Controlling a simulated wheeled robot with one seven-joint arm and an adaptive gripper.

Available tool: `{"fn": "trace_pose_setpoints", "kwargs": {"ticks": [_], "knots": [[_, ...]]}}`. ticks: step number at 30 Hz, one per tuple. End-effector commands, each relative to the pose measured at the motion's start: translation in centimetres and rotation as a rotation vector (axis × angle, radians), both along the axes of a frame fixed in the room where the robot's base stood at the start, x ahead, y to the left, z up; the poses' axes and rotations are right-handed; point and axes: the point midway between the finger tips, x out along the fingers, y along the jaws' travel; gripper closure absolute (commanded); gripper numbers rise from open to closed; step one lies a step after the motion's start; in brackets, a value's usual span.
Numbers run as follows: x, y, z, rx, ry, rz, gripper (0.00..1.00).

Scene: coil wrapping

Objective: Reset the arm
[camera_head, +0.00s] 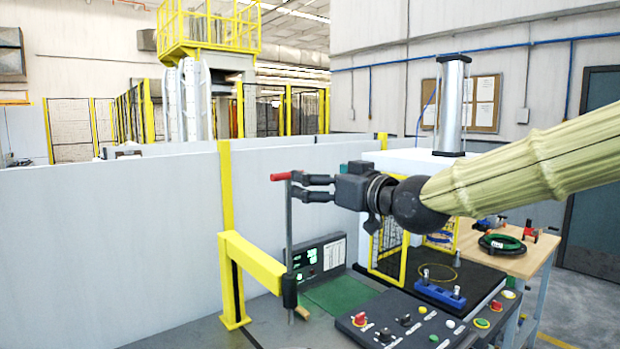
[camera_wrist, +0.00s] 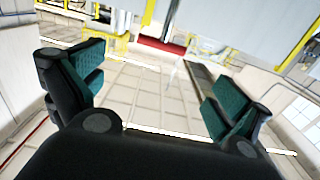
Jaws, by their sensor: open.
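My gripper (camera_head: 298,187) is at the end of my arm, in the middle of the head view, pointing left. Its two dark fingers are apart, with their tips close to a grey upright lever (camera_head: 289,225) with a red handle (camera_head: 281,177). I cannot tell whether they touch the lever. In the wrist view my gripper (camera_wrist: 150,88) shows two teal-padded fingers spread wide with nothing between them. A red bar (camera_wrist: 160,46) shows beyond the fingers in that view.
Below are a yellow bracket (camera_head: 252,262), a display box (camera_head: 318,262) and a button panel (camera_head: 405,322). A blue fixture (camera_head: 438,292) sits on a black plate. A wooden table (camera_head: 512,262) stands at right. A white partition (camera_head: 110,250) stands behind at left.

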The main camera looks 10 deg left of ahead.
Motion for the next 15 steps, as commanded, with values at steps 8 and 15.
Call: {"fn": "trace_pose_setpoints", "kwargs": {"ticks": [8,15], "knots": [[-0.42,-0.47,0.05,0.0,-0.001,0.0,0.0],[-0.24,-0.5,-0.61,-0.001,0.009,-0.002,0.0]]}}
